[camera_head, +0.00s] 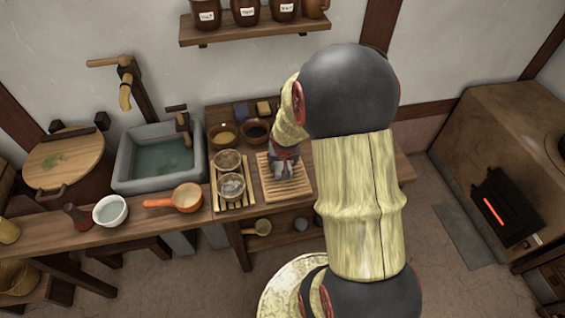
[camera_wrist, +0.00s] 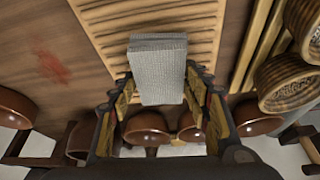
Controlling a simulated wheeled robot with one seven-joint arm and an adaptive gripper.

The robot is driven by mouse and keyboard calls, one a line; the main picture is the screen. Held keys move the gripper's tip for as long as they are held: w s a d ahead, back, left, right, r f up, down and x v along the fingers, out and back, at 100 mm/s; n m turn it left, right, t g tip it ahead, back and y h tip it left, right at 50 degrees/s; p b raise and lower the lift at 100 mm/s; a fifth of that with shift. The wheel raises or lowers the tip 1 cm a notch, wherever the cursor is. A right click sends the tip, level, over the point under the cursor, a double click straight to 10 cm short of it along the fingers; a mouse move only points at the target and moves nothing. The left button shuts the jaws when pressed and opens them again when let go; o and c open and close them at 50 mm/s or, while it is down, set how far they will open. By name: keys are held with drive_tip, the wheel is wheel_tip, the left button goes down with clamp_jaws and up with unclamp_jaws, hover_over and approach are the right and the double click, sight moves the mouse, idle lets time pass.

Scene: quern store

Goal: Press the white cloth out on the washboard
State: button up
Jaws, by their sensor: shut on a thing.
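The white cloth (camera_wrist: 158,70) shows in the wrist view as a folded, pale grey-white woven bundle. My gripper (camera_wrist: 160,88) is shut on it, with one finger on each side. The washboard (camera_wrist: 205,18), a ribbed wooden board, lies behind the cloth in that view. In the head view my gripper (camera_head: 284,160) points down over the back half of the washboard (camera_head: 292,191), and the cloth is mostly hidden by it. I cannot tell whether the cloth touches the ribs.
Two round baskets (camera_head: 231,186) stand on a slatted rack (camera_head: 219,205) left of the washboard. Bowls of yellow (camera_head: 223,135) and dark contents (camera_head: 257,131) sit behind. A stone basin (camera_head: 122,170), orange pan (camera_head: 187,198) and white bowl (camera_head: 110,211) are further left. A stove (camera_head: 505,135) glows at right.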

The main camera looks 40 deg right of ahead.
drive_tip(key=shift+f+b, duration=0.5)
idle(0.8)
drive_tip(key=shift+s+a+f, duration=0.1)
drive_tip(key=shift+s+f, duration=0.1)
drive_tip(key=shift+f, duration=0.05)
idle(1.1)
drive_tip(key=shift+r, duration=0.1)
drive_tip(key=shift+w+r+p, duration=0.2)
drive_tip(key=shift+r+p, duration=2.3)
drive_tip(key=shift+r, duration=1.1)
